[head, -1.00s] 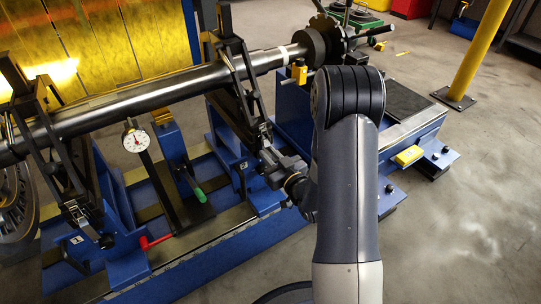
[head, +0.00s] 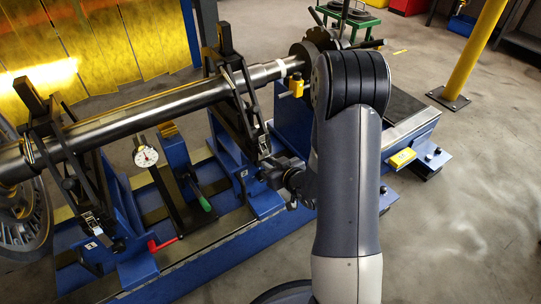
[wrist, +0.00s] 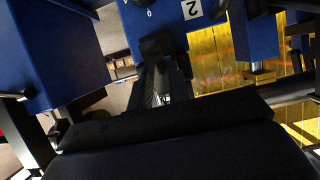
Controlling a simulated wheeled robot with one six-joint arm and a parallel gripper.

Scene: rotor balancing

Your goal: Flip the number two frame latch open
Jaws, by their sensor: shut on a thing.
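The number two frame (head: 232,150) is the blue support with the "2" plate, right of the dial gauge. Its black clamp arms straddle the steel rotor shaft (head: 190,98). The number two frame latch (head: 264,143) is a small metal piece low on the near side of those arms. My gripper (head: 268,162) is at the latch's lower end and shut on it. In the wrist view the "2" plate (wrist: 192,9) is at the top, and the dark gripper body covers the bottom. The grip itself is largely hidden there.
A second frame (head: 115,225) with its own latch (head: 93,222) stands to the left. Between them are a dial gauge (head: 146,157), a green-handled lever (head: 206,204) and a red handle (head: 163,244). A yellow post (head: 474,55) stands right; floor is clear at lower right.

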